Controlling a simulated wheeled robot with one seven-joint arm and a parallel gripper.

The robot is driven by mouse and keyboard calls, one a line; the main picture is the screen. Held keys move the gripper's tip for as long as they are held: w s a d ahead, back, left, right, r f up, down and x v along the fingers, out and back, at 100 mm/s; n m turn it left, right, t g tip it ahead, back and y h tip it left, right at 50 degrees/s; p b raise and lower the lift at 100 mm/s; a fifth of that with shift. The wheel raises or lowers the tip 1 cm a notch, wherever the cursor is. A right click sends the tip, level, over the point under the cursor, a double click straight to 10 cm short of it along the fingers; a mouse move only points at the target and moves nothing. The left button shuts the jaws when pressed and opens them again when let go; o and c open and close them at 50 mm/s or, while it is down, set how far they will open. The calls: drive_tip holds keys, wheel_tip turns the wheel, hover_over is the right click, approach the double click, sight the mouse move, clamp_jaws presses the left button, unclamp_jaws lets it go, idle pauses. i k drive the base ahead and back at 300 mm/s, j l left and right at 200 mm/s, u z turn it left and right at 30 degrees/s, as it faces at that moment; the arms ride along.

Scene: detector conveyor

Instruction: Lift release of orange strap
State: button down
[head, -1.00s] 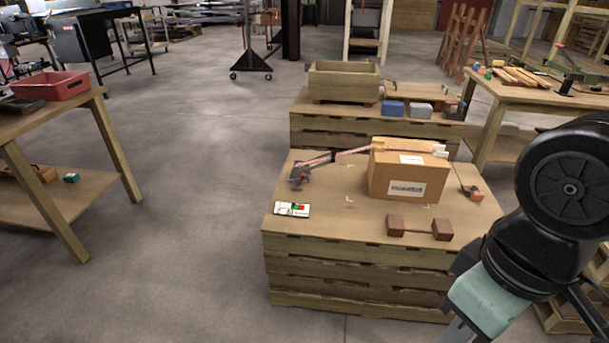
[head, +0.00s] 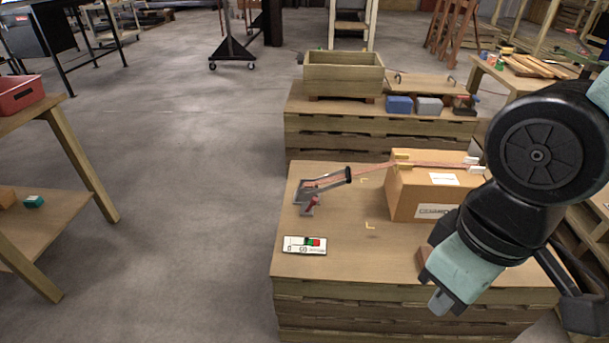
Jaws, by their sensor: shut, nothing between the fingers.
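The strap (head: 376,167), pinkish orange, runs from a grey metal ratchet (head: 303,192) on the left across the top of a cardboard box (head: 408,203). The ratchet has a long handle with a black grip (head: 348,175), raised at a slant toward the box, and a small reddish lever (head: 312,204) at its front. My gripper (head: 439,302) points down at the front right of the pallet-stack table (head: 345,262). It is shut and empty, apart from the ratchet and strap.
A brown block (head: 426,256) shows partly behind my gripper. A wooden crate (head: 343,75) and blue and grey blocks (head: 399,104) stand behind.

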sight(314, 200)
drive_tip(key=i+j, duration=1.05)
drive_tip(key=i, duration=0.15)
